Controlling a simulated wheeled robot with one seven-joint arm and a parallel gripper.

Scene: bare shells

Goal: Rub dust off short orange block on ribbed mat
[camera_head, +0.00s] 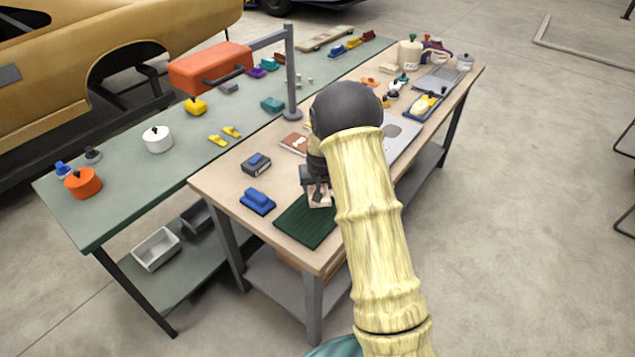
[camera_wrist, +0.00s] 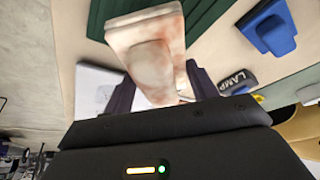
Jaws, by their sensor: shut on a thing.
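My gripper (camera_head: 317,186) is shut on a pale, pink-stained block-like pad with a raised grip (camera_wrist: 145,35). The pad also shows under the gripper in the head view (camera_head: 320,201). It is over the far end of the dark green ribbed mat (camera_head: 303,228); I cannot tell whether it touches it. The mat's edge shows behind the pad in the wrist view (camera_wrist: 200,14). No short orange block shows on the visible part of the mat; my arm and the pad hide some of it.
A blue block (camera_head: 257,201) and a dark grey box (camera_head: 256,165) stand left of the mat on the wooden table. Crowded items fill the wooden table's far end.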

